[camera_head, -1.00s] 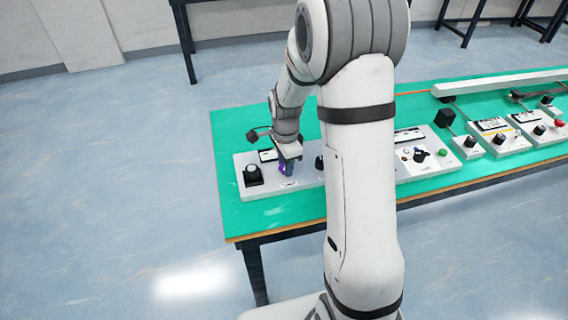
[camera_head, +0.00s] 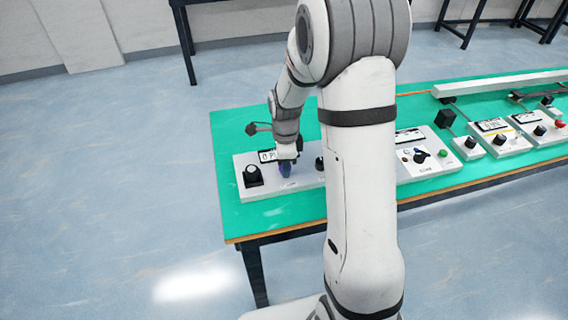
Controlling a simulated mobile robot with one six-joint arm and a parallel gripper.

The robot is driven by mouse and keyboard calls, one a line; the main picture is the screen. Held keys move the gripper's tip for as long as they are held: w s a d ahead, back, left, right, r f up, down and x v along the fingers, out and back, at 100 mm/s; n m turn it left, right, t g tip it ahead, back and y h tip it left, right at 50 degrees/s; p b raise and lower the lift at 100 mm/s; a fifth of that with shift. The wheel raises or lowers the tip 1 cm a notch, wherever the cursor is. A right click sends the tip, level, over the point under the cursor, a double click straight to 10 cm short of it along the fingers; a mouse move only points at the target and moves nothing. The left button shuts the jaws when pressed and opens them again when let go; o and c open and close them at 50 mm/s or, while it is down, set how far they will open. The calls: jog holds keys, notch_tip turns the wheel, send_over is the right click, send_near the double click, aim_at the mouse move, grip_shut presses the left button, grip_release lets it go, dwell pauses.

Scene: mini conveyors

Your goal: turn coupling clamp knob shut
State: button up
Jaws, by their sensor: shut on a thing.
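My gripper (camera_head: 286,166) points down over the left white panel (camera_head: 246,160) on the green table. It is shut on a small dark blue-purple knob (camera_head: 285,170), which is mostly hidden by the fingers. The knob's pointer and turn angle cannot be made out. A dark label with white lettering (camera_head: 267,156) shows just left of the gripper.
A black knob (camera_head: 252,172) on a dark base stands left of my gripper on the same panel. Another black knob (camera_head: 319,162) is to the right, close to my arm. More panels with knobs (camera_head: 421,158) line the green table (camera_head: 236,215) further right.

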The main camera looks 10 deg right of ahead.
jog(key=o, duration=1)
jog(key=shift+c, duration=0.2)
jog(key=shift+r, duration=0.15)
notch_tip(320, 180, up, 8)
jog(key=shift+f, duration=0.2)
